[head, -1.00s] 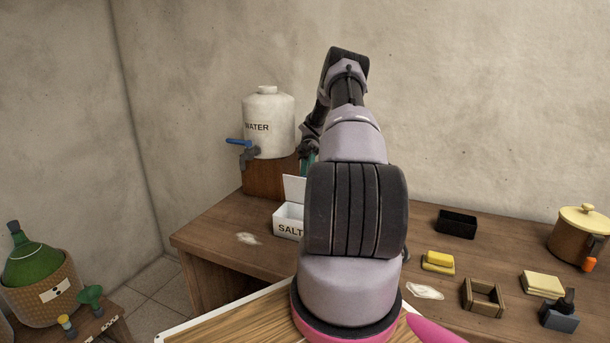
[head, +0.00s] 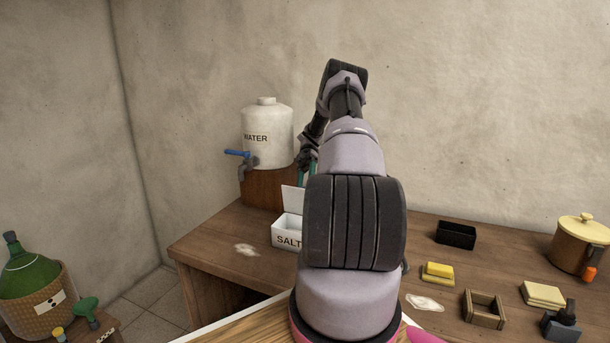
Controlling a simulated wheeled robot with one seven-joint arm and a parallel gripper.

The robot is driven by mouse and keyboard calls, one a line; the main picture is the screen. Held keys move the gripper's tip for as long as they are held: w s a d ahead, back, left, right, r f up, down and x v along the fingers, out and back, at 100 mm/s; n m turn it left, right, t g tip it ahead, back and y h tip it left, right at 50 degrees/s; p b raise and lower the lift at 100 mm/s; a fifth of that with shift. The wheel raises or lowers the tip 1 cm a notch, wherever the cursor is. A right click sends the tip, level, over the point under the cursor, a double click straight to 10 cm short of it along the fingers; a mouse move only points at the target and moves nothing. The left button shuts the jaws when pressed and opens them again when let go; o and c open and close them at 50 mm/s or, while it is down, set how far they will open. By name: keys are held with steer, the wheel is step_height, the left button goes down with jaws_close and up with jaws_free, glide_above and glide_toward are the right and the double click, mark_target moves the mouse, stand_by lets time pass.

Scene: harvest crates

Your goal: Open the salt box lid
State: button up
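The white salt box (head: 285,232), marked SALT, stands on the wooden table left of my arm, which hides its right side. Its white lid (head: 293,199) stands raised at the back of the box, roughly upright, so the box is open. My gripper (head: 307,175) is just above and behind the lid, with its teal fingers pointing down. The fingertips are small and partly hidden by my arm. I cannot tell whether they touch the lid or how far apart they are.
A white water container (head: 267,133) with a blue tap stands on a wooden block behind the box. White spills (head: 246,250) lie on the table. A black tray (head: 456,235), yellow sponges (head: 437,272), a wooden frame (head: 484,309) and a pot (head: 580,248) are on the right.

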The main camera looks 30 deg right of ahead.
step_height(320, 180, up, 9)
stand_by(0.4)
stand_by(0.5)
